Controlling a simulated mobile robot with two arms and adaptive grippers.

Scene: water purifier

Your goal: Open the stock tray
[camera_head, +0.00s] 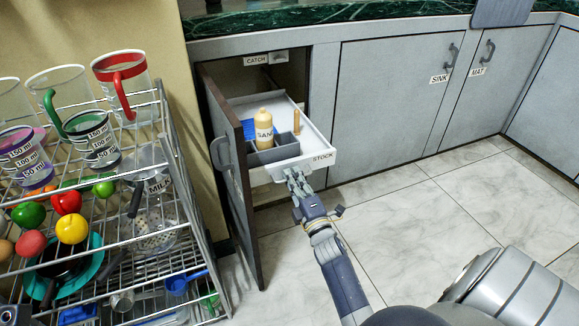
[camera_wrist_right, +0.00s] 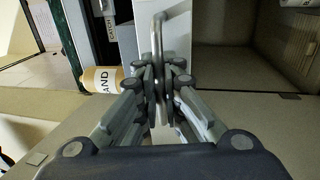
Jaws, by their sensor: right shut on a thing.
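The white stock tray (camera_head: 318,141), with a "STOCK" label on its front, stands pulled out of the open cabinet, at least partway. It holds a bottle marked "SAND" (camera_head: 264,127), a grey divided box (camera_head: 283,148), a blue item (camera_head: 249,129) and a small tan upright piece (camera_head: 297,119). My right gripper (camera_head: 294,180) is at the front of the tray. In the wrist view my right gripper (camera_wrist_right: 160,85) is shut on the tray's metal handle (camera_wrist_right: 177,14). The tray's back end is hidden inside the cabinet. My left gripper does not show.
The cabinet door (camera_head: 236,180) stands open to the left of the tray. A wire rack (camera_head: 185,165) with jugs and vegetables stands at the left. Closed cabinet doors (camera_head: 385,95) line the right. The tiled floor (camera_head: 420,215) in front is clear.

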